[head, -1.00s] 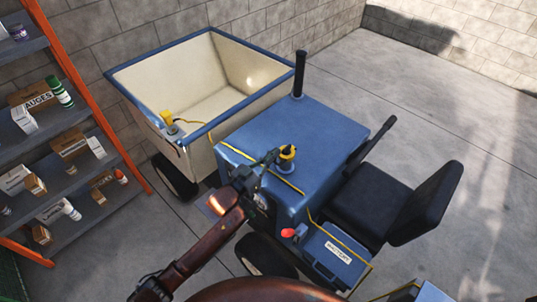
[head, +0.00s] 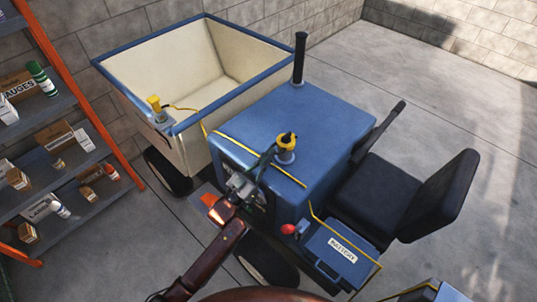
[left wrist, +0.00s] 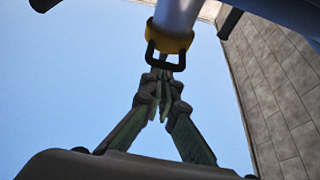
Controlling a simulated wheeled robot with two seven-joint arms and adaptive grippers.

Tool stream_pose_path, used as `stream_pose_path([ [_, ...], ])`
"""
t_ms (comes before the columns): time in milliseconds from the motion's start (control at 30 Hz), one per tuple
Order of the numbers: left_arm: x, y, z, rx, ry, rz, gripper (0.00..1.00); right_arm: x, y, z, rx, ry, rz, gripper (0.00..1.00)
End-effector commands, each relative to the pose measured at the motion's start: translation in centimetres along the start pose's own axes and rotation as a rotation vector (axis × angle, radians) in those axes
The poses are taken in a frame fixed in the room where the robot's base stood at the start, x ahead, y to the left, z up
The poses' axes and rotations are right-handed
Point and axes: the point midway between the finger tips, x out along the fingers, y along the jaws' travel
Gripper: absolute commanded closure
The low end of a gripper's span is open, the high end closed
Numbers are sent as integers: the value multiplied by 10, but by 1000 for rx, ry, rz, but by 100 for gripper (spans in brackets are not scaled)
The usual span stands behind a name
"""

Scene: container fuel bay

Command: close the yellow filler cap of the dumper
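The blue dumper has a flat hood (head: 310,120). A yellow filler cap (head: 287,139) with black parts sits at the top of a short blue-grey neck (head: 286,157) on the hood. I cannot tell how tightly it is seated. My left gripper (head: 266,157) reaches it from the lower left. In the left wrist view the yellow cap (left wrist: 170,39) has a black loop handle (left wrist: 182,58). The left fingertips (left wrist: 163,70) are close together at this loop and look shut on it. The right gripper is not in view.
The cream skip (head: 185,60) has a second yellow fitting (head: 155,104) at its near corner. A black exhaust pipe (head: 300,58) stands at the hood's back. The seat (head: 430,195) is right, an orange-framed shelf (head: 75,90) left. Open floor lies at the right.

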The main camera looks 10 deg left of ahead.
Motion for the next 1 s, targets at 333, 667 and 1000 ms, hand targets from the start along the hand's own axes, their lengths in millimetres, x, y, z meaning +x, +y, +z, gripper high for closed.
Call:
stream_pose_path([
  [333,-2,0,6,-3,-13,-2,100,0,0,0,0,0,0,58],
  [667,7,0,-26,0,-6,0,100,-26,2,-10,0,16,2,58],
  [1000,-45,0,-30,-1,-7,1,100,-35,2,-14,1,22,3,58],
])
